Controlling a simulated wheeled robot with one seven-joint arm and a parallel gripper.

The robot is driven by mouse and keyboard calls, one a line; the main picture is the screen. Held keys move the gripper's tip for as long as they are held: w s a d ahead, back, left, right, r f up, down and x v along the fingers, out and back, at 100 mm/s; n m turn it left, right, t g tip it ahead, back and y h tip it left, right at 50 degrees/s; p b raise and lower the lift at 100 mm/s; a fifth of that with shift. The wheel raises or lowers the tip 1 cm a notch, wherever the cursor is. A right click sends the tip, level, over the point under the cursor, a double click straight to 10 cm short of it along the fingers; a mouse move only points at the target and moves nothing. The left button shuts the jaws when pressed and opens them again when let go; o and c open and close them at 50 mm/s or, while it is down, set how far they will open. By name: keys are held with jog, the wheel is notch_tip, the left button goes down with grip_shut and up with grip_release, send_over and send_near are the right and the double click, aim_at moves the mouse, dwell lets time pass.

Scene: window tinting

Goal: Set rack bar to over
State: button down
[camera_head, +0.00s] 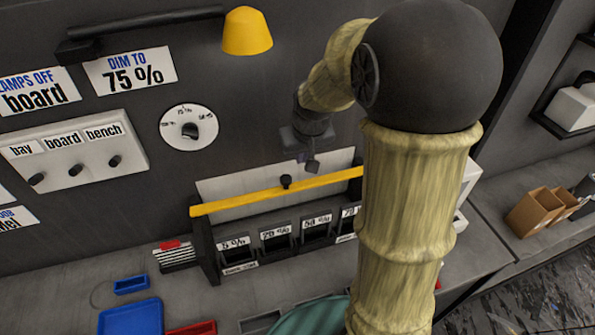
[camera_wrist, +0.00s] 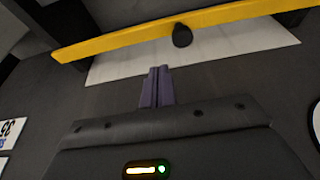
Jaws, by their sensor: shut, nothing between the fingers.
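The rack bar (camera_head: 240,201) is a long yellow bar running across the rack above a row of labelled slots. A small black knob (camera_head: 286,181) sits near its middle. The bar (camera_wrist: 110,43) and knob (camera_wrist: 182,36) also show across the top of the wrist view. My gripper (camera_head: 312,167) is shut and empty, above and slightly right of the knob in the head view. In the wrist view its closed fingertips (camera_wrist: 159,70) point toward the bar, a little left of the knob and apart from it. My arm hides the bar's right end in the head view.
The rack (camera_head: 207,250) stands on a grey bench against a dark wall, with a pale panel (camera_head: 225,188) behind the bar. A dial (camera_head: 189,130) and a switch panel (camera_head: 75,155) are on the wall at left. A yellow lamp (camera_head: 246,32) hangs above. Blue trays (camera_head: 131,318) lie front left.

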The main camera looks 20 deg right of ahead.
aim_at(286, 184)
jog(key=shift+f, duration=0.1)
jog(key=p+x, duration=0.2)
jog(key=x, duration=0.7)
jog(key=shift+f, duration=0.4)
jog(key=shift+w+a, duration=0.1)
jog(key=shift+w, duration=0.1)
